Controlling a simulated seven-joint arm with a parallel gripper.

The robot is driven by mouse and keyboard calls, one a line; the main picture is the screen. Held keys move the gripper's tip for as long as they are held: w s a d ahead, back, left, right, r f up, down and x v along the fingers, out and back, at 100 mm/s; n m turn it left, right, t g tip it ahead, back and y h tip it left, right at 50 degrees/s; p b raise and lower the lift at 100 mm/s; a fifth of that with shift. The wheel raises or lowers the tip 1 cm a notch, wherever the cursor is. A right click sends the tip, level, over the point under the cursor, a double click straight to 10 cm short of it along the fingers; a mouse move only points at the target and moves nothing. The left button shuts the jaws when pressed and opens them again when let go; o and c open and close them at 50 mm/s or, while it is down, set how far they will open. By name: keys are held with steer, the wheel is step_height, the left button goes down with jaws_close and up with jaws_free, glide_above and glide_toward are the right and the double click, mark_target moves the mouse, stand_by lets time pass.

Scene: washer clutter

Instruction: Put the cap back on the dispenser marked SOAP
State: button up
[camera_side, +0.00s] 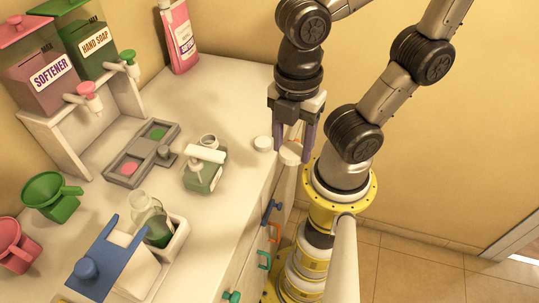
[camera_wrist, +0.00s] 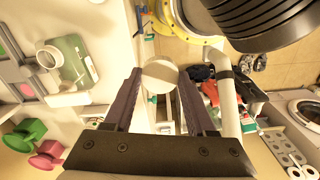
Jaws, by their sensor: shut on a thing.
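My gripper (camera_side: 293,153) points down at the counter's right edge. It is shut on a round white cap (camera_side: 290,155), which also shows between the fingertips in the wrist view (camera_wrist: 160,75). The dispenser labelled HAND SOAP (camera_side: 85,45) is a green tank on the rack at the back left, beside the pink SOFTENER tank (camera_side: 45,85). A squat green bottle (camera_side: 203,178) with an open white neck stands mid-counter; no readable label shows on it.
A grey tray (camera_side: 120,168) with green and pink discs lies left of the green bottle. A clear bottle (camera_side: 150,215) stands in a white holder. Green (camera_side: 50,200) and pink (camera_side: 15,245) funnels or cups are at left; a pink bottle (camera_side: 179,40) is at back. Drawer handles line the counter front.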

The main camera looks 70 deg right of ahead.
steer(key=shift+s+d+r, duration=0.2)
steer(key=shift+s+d, duration=0.05)
steer(key=shift+s, duration=0.05)
steer(key=w+a+r+n, duration=0.1)
steer(key=w+r, duration=0.1)
steer(key=w, duration=0.6)
steer(key=w+a+r+n, duration=0.1)
steer(key=w+r, duration=0.1)
steer(key=w, duration=0.5)
steer(key=shift+w+d+f+m, duration=0.35)
steer(key=shift+w+d+f, duration=0.4)
steer(key=shift+f, duration=0.6)
steer(key=shift+w+d+f+m, duration=0.3)
steer(key=shift+w+d+f, duration=0.45)
steer(key=shift+f, duration=0.55)
steer(key=shift+w+d+f+m, duration=0.35)
steer(key=shift+w+d+f, duration=0.2)
steer(key=shift+w+f, duration=0.6)
steer(key=shift+s+f, duration=0.25)
steer(key=shift+f, duration=1)
steer(key=o, duration=1.5)
steer(key=shift+r, duration=3.55)
